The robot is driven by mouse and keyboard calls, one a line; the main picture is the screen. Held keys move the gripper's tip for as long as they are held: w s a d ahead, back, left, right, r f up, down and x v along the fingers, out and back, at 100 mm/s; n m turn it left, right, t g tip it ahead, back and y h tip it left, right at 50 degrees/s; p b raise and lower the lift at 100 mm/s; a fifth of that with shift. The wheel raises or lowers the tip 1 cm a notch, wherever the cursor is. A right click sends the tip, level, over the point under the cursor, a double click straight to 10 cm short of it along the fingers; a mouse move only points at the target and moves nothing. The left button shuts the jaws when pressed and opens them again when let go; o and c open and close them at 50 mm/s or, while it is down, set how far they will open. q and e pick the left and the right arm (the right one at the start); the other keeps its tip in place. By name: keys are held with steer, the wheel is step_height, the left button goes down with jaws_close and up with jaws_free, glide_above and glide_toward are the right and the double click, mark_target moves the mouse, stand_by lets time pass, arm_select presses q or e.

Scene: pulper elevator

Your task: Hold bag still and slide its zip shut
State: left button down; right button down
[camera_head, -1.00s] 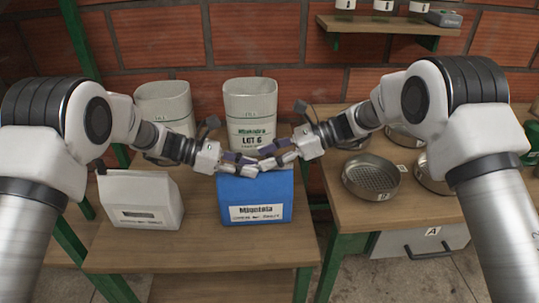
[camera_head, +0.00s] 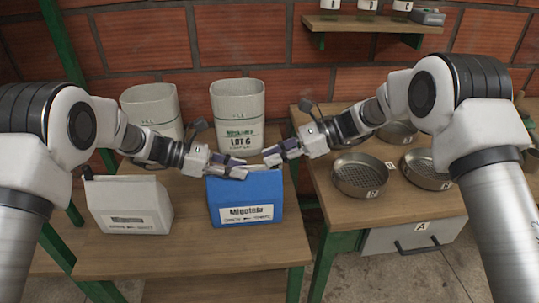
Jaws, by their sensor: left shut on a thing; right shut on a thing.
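The blue bag (camera_head: 244,193) stands upright on the wooden table, with a white label on its front. My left gripper (camera_head: 240,168) is at the bag's top edge, left of its middle, shut on the bag's top. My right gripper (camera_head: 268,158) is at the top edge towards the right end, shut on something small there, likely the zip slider. The slider itself is too small and hidden by the fingers to make out.
A white bag (camera_head: 128,205) stands left of the blue one. Two tall pale sacks stand behind, one marked LOT 6 (camera_head: 238,118). Round metal sieves (camera_head: 360,175) lie on the right table, above a drawer marked A (camera_head: 415,238). A shelf (camera_head: 372,24) hangs on the brick wall.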

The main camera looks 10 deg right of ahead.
arm_select(q)
steer(key=shift+f, duration=0.15)
arm_select(e)
steer(key=c, duration=1)
jaws_free()
steer(key=shift+c, duration=0.2)
steer(key=shift+d, duration=0.1)
steer(key=v, duration=1.2)
steer(key=shift+s, duration=0.1)
arm_select(q)
steer(key=c, duration=1)
jaws_free()
steer(key=shift+o, duration=0.3)
steer(key=shift+w, duration=0.1)
arm_select(e)
steer(key=shift+f, duration=0.15)
